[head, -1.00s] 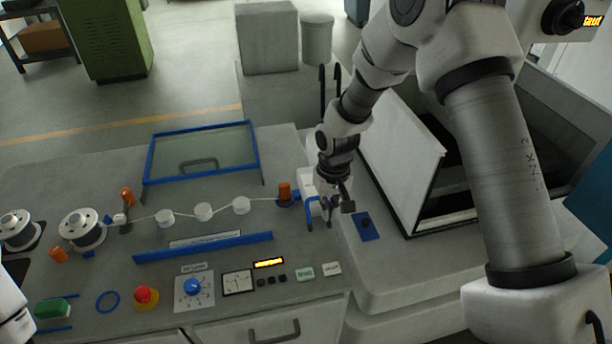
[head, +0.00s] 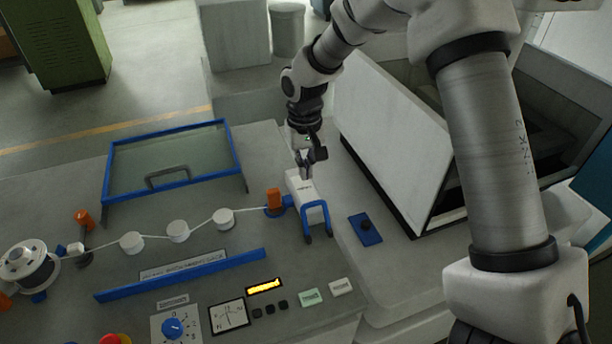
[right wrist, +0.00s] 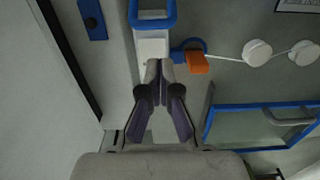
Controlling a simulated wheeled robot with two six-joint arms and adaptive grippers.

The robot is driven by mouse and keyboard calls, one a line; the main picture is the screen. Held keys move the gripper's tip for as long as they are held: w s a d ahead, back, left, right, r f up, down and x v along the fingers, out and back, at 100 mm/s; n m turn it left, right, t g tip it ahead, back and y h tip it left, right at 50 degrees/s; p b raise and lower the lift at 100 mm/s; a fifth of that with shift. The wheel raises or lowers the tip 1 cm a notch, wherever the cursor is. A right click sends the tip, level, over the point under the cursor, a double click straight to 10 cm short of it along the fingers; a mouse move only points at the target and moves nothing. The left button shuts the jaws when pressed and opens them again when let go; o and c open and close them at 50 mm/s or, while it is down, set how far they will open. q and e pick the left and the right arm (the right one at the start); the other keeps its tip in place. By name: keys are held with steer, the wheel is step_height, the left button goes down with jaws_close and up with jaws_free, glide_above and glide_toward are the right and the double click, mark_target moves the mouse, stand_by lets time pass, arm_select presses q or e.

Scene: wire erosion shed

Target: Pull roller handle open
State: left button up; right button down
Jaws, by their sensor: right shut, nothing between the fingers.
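The roller handle (head: 316,207) is a blue U-shaped bar at the near end of a small white block (head: 301,187). In the right wrist view the blue handle (right wrist: 152,22) shows at the top, beyond the white block (right wrist: 152,46). My right gripper (head: 306,176) is shut and empty at the block's far end, apart from the handle. In the right wrist view its fingertips (right wrist: 160,64) are together and overlap the block's edge; I cannot tell whether they touch it. My left gripper is out of view.
A blue-framed glass cover (head: 172,160) lies behind. A blue plate with a black knob (head: 365,229) and a raised white lid (head: 392,140) stand right.

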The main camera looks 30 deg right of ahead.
steer(key=f, duration=0.2)
steer(key=f+p, duration=0.1)
steer(key=f, duration=0.1)
steer(key=f+p, duration=0.1)
steer(key=f, duration=0.2)
steer(key=shift+s+f, duration=0.1)
steer(key=shift+s, duration=0.3)
steer(key=shift+w+f, duration=0.2)
steer(key=shift+f, duration=0.35)
steer(key=shift+s, duration=0.1)
